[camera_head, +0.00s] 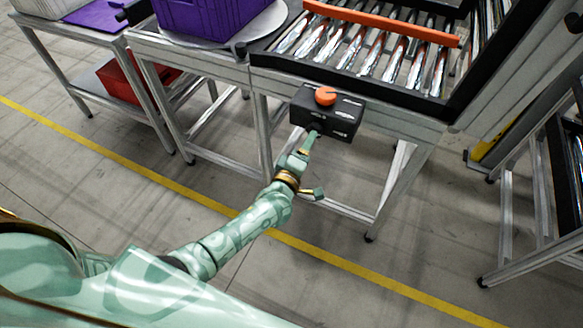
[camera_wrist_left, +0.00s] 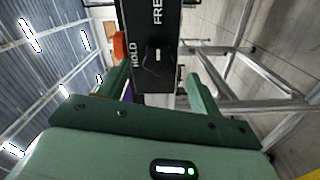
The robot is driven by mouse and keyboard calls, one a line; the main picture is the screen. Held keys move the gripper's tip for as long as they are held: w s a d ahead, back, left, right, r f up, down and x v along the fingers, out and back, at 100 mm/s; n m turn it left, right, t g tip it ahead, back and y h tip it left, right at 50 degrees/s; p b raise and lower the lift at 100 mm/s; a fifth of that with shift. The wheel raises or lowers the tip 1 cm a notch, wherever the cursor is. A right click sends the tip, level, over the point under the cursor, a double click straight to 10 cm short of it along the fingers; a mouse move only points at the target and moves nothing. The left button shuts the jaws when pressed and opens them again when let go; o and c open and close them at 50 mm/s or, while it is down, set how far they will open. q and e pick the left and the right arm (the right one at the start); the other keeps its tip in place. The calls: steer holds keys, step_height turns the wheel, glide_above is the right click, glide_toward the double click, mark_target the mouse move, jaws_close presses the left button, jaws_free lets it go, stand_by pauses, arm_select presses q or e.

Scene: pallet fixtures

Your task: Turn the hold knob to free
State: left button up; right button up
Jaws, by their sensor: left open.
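A black control box (camera_head: 327,113) is fixed to the front of the roller table. In the left wrist view, its face shows a dark knob (camera_wrist_left: 158,56) with a short white mark, and the words HOLD and FREE beside it. Which word the mark points at cannot be told. An orange knob (camera_head: 325,95) sits on the box's top and shows at the left edge of the box in the wrist view (camera_wrist_left: 120,46). My left gripper (camera_head: 315,164) is open before the box, its fingers (camera_wrist_left: 160,80) apart on either side of the knob's line. My right gripper is out of view.
The roller table (camera_head: 345,82) carries an orange bar (camera_head: 385,23) across its rollers. A purple crate (camera_head: 205,14) stands on a round plate at the left. A red bin (camera_head: 128,80) sits on a lower shelf. The floor before the table is clear.

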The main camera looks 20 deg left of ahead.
arm_select(q)
steer(key=s+p, duration=0.2)
steer(key=s, duration=0.9)
steer(key=shift+a, duration=0.2)
steer(key=s+a+f+m+g+h, duration=0.1)
steer(key=s+f+m+g, duration=0.55)
steer(key=f, duration=0.55)
steer(key=s+f+m+g+h, duration=0.1)
steer(key=s+f+m+g, duration=0.2)
steer(key=s+f+m, duration=0.7)
steer(key=s+a+f+g+y, duration=0.1)
steer(key=s+a+f+g, duration=0.1)
steer(key=s, duration=0.7)
steer(key=s+a+f+m+g, duration=0.1)
steer(key=s+f, duration=0.4)
steer(key=s, duration=0.5)
steer(key=s+a+f+m+g+y, duration=0.1)
steer(key=s+a+f+g, duration=0.2)
steer(key=s, duration=0.6)
steer(key=shift+s+f+g+y, duration=0.2)
steer(key=shift+g+y, duration=0.1)
steer(key=shift+g, duration=0.75)
